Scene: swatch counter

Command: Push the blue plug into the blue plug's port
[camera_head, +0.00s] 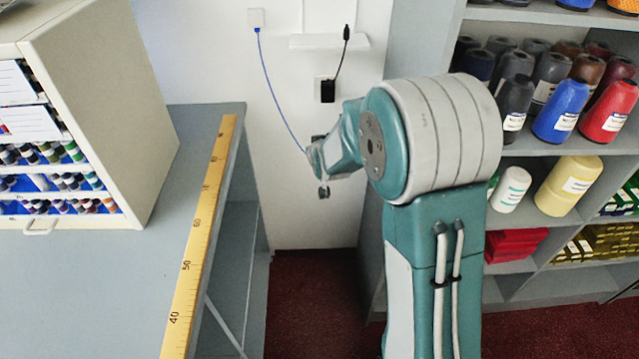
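A thin blue cable (273,90) runs from a white wall plate (255,17) down to my gripper (321,166). Its lower end meets the gripper's left side. The blue plug itself does not show clearly; the gripper and wrist may hide it. My gripper is in front of the white wall, below the shelf and the black-faced wall fitting, seen small and partly behind my arm. I cannot tell whether its fingers are open or shut on the plug. No port clearly marked as the blue plug's shows.
A black plug (346,33) stands at a small white wall shelf (310,42); its cable runs down to a black-faced wall fitting (327,90). A grey counter (130,290) with a yellow ruler (198,235) is left. Thread shelves (560,140) stand right.

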